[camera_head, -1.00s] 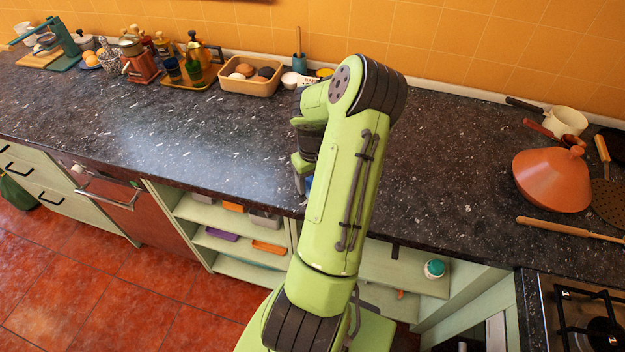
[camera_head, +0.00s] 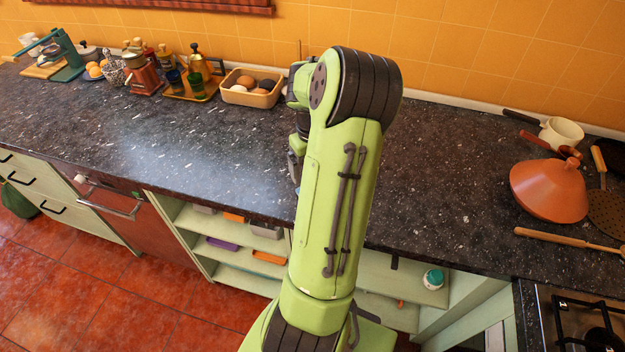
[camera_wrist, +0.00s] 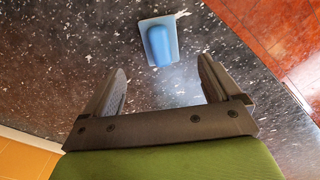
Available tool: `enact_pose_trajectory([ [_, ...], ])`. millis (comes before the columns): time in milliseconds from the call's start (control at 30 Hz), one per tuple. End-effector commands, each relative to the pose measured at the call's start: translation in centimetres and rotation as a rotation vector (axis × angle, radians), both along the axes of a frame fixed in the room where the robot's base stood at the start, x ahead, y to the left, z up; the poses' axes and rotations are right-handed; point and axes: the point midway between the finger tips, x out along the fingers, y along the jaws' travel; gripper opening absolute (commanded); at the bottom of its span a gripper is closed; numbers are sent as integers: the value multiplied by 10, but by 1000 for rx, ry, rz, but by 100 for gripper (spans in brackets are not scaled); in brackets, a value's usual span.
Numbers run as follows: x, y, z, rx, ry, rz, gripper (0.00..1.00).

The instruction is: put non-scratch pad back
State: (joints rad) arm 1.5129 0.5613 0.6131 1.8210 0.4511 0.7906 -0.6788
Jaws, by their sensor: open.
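A blue pad with a raised, rounded back on a paler blue flat base (camera_wrist: 160,42) lies on the dark speckled counter in the wrist view, near the counter's edge. I take it for the non-scratch pad. My gripper (camera_wrist: 163,72) is open and empty. Its fingers point toward the pad, which lies beyond the fingertips and roughly between their lines, apart from them. In the head view my arm hides the gripper and most of the counter around the pad.
Open shelves under the counter (camera_head: 440,150) hold a purple item (camera_head: 222,244), an orange item (camera_head: 269,257) and a green-lidded jar (camera_head: 433,279). An egg tray (camera_head: 250,99) stands at the back. A terracotta lid (camera_head: 548,190) and wooden utensil sit at right. The counter's left middle is clear.

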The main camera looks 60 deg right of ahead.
Motion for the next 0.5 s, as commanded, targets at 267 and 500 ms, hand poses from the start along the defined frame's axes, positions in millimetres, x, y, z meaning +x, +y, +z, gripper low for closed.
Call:
enact_pose_trajectory([
  [267, 0, 0, 18, 1, 0, 1, 91],
  [500, 29, 31, 44, -58, 20, 84, 91],
])
